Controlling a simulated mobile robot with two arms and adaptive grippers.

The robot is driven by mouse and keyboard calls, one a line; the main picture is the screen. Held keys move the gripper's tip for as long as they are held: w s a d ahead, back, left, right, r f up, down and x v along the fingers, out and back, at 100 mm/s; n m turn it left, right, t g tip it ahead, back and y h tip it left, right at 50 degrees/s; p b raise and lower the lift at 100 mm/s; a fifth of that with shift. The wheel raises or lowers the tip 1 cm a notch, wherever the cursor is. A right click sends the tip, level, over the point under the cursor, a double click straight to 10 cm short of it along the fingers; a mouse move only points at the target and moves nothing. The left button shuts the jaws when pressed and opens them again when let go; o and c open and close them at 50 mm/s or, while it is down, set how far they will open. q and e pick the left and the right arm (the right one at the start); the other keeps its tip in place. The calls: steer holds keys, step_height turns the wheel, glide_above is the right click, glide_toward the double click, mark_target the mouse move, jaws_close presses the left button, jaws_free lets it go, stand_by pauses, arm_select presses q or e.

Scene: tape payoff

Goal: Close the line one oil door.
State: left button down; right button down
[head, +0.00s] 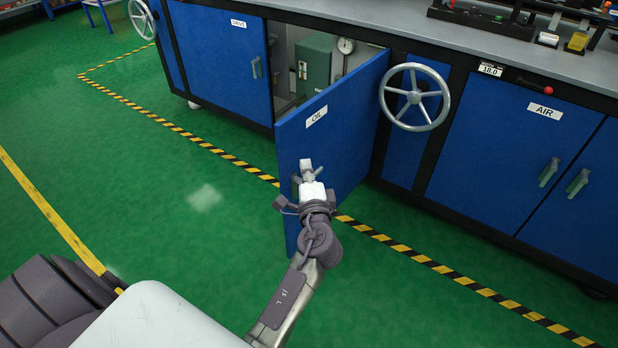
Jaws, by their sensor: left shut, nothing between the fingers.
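The blue oil door (345,130), labelled OIL, stands open. It is hinged on its right side and swung out from the cabinet into the aisle. Behind it the compartment shows a green box (313,62) and a round gauge (345,46). My left gripper (308,172) is shut and empty, in front of the door's outer face near its free edge. The gripper hides most of the door's handle, and I cannot tell whether it touches the door. My right gripper is not in view.
The closed drive door (222,60) is left of the opening. A grey handwheel (414,97) sticks out right of the oil door, and the closed air door (515,145) is farther right. The green floor (170,215) is clear, with a striped line along the cabinet.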

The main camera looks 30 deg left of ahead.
mark_target(290, 138)
arm_select(q)
steer(key=x, duration=0.2)
steer(key=a+x, duration=0.1)
steer(key=x, duration=0.2)
steer(key=s+x, duration=0.1)
steer(key=x, duration=0.1)
steer(key=shift+w+a, duration=0.15)
steer(key=shift+a, duration=0.8)
steer(key=shift+w+a, duration=0.1)
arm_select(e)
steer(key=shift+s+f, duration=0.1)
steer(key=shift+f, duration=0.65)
